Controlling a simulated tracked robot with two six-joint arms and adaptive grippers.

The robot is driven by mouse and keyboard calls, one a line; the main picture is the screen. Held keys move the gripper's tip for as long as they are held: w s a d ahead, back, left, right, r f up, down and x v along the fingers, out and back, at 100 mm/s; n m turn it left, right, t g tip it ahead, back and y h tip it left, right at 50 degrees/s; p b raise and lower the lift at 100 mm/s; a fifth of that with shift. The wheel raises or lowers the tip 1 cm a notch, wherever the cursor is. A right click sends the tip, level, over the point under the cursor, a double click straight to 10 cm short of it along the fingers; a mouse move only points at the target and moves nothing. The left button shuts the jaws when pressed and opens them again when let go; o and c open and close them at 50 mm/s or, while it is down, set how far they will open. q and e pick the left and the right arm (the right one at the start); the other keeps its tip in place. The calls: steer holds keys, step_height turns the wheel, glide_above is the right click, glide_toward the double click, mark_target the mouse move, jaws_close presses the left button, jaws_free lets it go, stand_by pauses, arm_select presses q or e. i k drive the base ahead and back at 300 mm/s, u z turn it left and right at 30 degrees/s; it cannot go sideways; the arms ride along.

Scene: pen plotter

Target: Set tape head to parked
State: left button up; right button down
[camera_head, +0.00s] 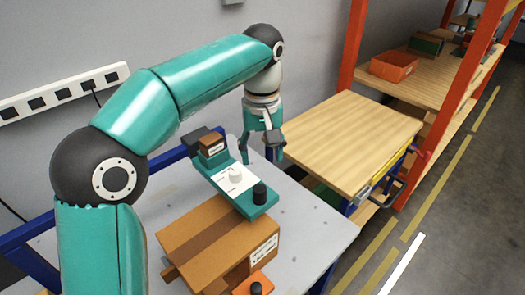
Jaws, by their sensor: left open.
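A teal unit (222,173) with a white plate lies over a grey table (313,222). A white knob (236,175) stands on the plate, and a black knob (259,193) stands at the unit's near end. A brown labelled block (212,146) sits at its far end. I cannot tell which part is the tape head or read its setting. My left gripper (262,157) is open, points down, and appears empty. It is just right of the unit's far part in the picture; its exact height and distance are unclear. My right gripper is not in view.
A brown carton (200,224) with a darker strip and white label sits in front of the unit. An orange part (250,286) with a black knob shows at the bottom edge. A wooden-topped cart (345,140) stands right. An orange-framed shelf (452,100) holds an orange bin (393,66).

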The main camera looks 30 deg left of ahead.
mark_target(251, 197)
steer(key=k, duration=1.5)
